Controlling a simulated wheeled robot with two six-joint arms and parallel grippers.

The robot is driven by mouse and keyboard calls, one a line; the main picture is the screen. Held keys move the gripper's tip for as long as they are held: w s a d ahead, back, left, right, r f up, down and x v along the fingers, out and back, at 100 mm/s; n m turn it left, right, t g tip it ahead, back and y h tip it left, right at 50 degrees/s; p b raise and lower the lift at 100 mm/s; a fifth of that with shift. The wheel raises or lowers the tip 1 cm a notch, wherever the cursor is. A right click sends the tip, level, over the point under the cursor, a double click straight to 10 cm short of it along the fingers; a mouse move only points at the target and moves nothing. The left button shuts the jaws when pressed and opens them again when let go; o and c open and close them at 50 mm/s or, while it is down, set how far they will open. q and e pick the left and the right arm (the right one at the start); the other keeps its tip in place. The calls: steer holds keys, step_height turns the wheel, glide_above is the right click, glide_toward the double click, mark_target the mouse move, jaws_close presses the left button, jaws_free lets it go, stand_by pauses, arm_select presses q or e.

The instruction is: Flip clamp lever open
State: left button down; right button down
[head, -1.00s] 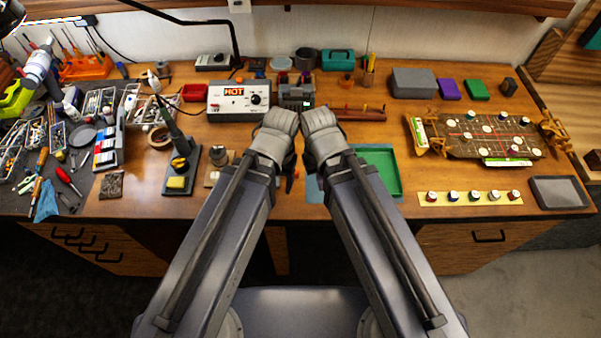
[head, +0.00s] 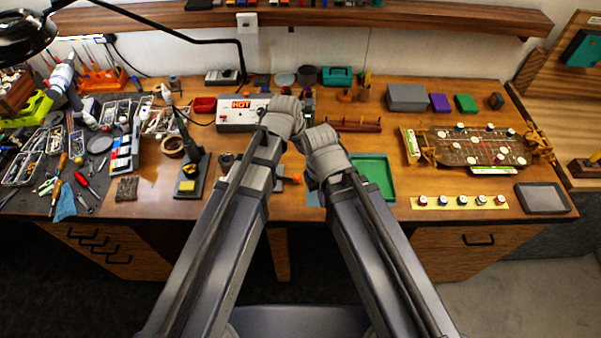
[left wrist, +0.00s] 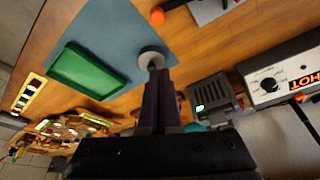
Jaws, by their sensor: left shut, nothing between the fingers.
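An orange knob (left wrist: 156,16) shows in the left wrist view, beside a grey fixture (left wrist: 207,8); it looks like a clamp lever's grip, but I cannot tell for sure. In the head view an orange tip (head: 292,179) shows just right of my left forearm. My left gripper (left wrist: 158,72) is shut and empty, over the blue mat (left wrist: 115,40). Its tips overlap a small grey disc (left wrist: 152,53); I cannot tell whether they touch. In the head view my wrists hide the left fingers. My right wrist shows, but its fingers are hidden.
A green tray (head: 376,177) lies right of my right wrist. The control box marked HOT (head: 236,115) is behind my left wrist. A racecar chassis (head: 475,148) sits in a stand at right. Tools crowd the left bench. Some bare wood lies left of the arms.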

mark_target(284, 177)
arm_select(q)
steer(key=shift+w+f, duration=0.1)
steer(key=shift+f, duration=0.15)
steer(key=b+x, duration=1)
steer(key=shift+f, duration=0.3)
steer(key=s+a, duration=0.1)
steer(key=s+r, duration=0.1)
steer(key=shift+s+a, duration=0.35)
steer(key=shift+s, duration=0.05)
steer(key=shift+s+a, duration=0.25)
steer(key=shift+s, duration=0.15)
steer(key=shift+w, duration=0.1)
